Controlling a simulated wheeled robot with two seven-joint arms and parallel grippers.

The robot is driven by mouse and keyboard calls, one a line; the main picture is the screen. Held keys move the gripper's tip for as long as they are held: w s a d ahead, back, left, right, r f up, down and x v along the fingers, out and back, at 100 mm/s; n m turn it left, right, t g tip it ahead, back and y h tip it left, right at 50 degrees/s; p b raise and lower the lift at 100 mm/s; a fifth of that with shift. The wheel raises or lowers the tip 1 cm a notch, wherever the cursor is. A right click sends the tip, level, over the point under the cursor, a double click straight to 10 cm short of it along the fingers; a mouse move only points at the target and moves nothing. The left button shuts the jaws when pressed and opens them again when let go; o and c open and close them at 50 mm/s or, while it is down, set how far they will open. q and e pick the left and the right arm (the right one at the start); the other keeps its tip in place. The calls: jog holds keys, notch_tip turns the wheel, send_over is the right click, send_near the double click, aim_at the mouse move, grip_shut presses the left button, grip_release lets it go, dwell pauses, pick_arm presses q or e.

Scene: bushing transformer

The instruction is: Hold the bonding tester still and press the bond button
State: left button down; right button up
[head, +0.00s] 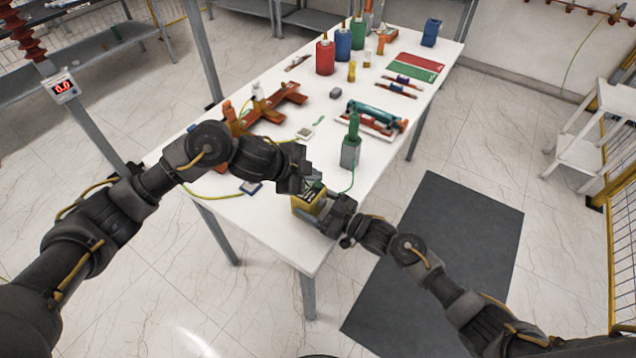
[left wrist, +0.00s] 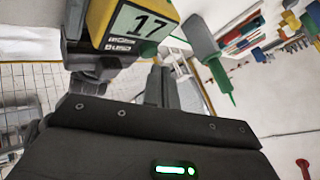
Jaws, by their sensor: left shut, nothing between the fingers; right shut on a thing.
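The bonding tester is a small yellow box (head: 300,207) at the near end of the white table. In the left wrist view its yellow casing (left wrist: 100,20) carries a display reading 17. My right gripper (head: 328,212) is shut on the tester from its right side. My left gripper (head: 308,186) is shut and empty, close above the tester; I cannot tell whether it touches it. A green-handled probe (head: 353,128) stands upright in a grey holder (head: 350,152), with a green cable running down toward the tester.
The white table (head: 300,240) has a bare near corner. Farther back are an orange-brown bracket (head: 275,108), a teal-and-orange part (head: 376,116), and red (head: 325,58), blue and green cylinders. A dark mat (head: 440,260) covers the floor.

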aim_at(314, 187)
jog(key=shift+f, duration=0.1)
pick_arm(q)
notch_tip(314, 187, up, 5)
dwell(0.5)
dwell(0.5)
pick_arm(e)
jog(key=o, duration=1.4)
